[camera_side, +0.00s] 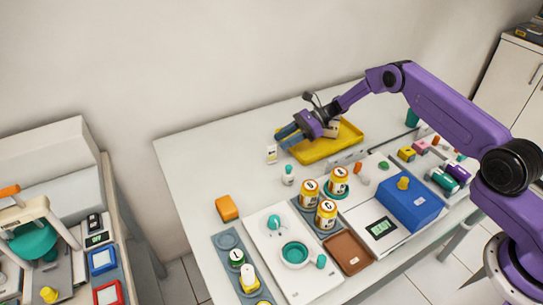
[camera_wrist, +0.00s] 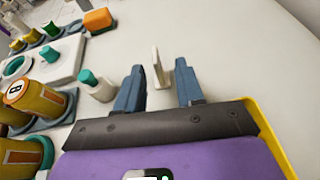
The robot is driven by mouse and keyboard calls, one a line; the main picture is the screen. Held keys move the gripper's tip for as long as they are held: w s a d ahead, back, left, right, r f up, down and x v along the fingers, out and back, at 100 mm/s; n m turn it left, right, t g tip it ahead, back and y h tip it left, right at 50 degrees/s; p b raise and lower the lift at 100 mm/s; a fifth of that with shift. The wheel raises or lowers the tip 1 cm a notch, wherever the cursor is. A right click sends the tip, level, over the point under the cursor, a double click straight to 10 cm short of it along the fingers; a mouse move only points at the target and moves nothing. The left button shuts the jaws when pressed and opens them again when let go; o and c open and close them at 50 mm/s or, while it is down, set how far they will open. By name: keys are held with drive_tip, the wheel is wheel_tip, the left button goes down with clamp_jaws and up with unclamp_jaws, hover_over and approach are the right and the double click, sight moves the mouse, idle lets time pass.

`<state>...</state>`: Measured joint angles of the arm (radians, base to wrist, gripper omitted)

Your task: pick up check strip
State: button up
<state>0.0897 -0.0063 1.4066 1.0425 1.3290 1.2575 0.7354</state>
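A small white upright piece, which looks like the check strip (camera_side: 271,154), stands on the table just left of the yellow tray. In the wrist view the strip (camera_wrist: 156,62) shows edge-on, between and slightly beyond my two blue fingertips, with bare space on both sides. My gripper (camera_side: 284,137) is open and reaches over the tray's left edge, close to the strip. In the wrist view my gripper (camera_wrist: 159,72) has its fingers spread with nothing clamped. The side view does not show clearly whether the fingertips reach around the strip.
The yellow tray (camera_side: 318,156) lies under my gripper. A small teal-capped bottle (camera_side: 288,176) stands in front of the strip. Orange lettered jars (camera_side: 309,194) and an orange block (camera_side: 227,207) are nearer the front. The table behind and left of the strip is clear.

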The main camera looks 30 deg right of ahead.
sight(272, 148)
drive_tip(key=shift+s+x, duration=0.15)
drive_tip(key=shift+x, duration=1.2)
drive_tip(key=shift+s+x, duration=0.1)
drive_tip(key=shift+x, duration=1.25)
clamp_jaws()
